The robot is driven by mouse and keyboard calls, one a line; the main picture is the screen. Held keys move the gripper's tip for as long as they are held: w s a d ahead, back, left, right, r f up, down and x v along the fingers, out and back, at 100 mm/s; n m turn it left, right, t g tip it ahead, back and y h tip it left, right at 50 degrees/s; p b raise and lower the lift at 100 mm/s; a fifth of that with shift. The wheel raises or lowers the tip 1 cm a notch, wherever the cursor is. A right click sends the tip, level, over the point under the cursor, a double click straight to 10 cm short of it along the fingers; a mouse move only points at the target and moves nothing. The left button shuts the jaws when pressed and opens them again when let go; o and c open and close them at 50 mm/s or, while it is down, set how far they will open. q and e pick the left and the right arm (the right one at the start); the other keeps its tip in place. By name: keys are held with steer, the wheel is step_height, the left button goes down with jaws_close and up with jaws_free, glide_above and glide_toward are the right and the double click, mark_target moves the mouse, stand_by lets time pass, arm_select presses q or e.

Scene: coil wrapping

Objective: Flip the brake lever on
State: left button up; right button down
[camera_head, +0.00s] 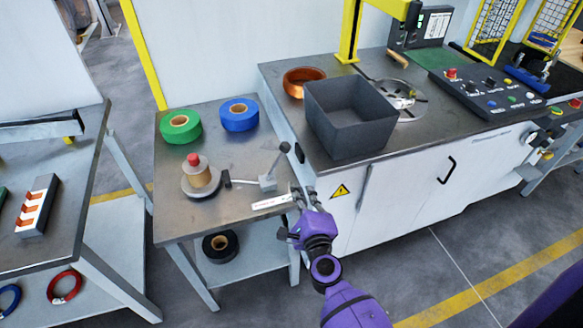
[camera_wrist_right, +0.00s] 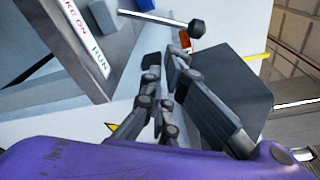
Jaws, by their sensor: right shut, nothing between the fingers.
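The brake lever (camera_head: 275,167) stands on the small metal table's right side, a grey base with a thin tilted rod and a black knob. In the right wrist view its rod and dark knob (camera_wrist_right: 197,28) show beyond the fingertips. A white label (camera_head: 272,202) lies in front of the lever; the wrist view shows "KE ON" and "RUN" on it (camera_wrist_right: 85,38). My right gripper (camera_head: 300,190), on a purple arm, is shut and empty at the table's right edge, near the label and apart from the knob. My left gripper is not in view.
On the small table (camera_head: 225,222) are a green roll (camera_head: 181,127), a blue roll (camera_head: 239,115) and a spool (camera_head: 201,179). A black roll (camera_head: 220,246) sits on the lower shelf. The workbench on the right holds a dark open bin (camera_head: 348,125) and an orange coil (camera_head: 303,80).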

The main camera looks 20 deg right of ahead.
mark_target(277, 162)
steer(key=w, duration=1)
steer(key=shift+d+f+b, duration=0.3)
steer(key=shift+d+f, duration=0.05)
steer(key=shift+d, duration=0.05)
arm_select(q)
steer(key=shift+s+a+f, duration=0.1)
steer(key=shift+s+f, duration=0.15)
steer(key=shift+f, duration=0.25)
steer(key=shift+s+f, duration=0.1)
arm_select(e)
steer(key=shift+a+r, duration=0.1)
steer(key=shift+r, duration=0.05)
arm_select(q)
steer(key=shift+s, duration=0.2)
arm_select(e)
steer(key=shift+a+r+n, duration=0.1)
steer(key=shift+r+n, duration=0.05)
steer(key=shift+n, duration=0.25)
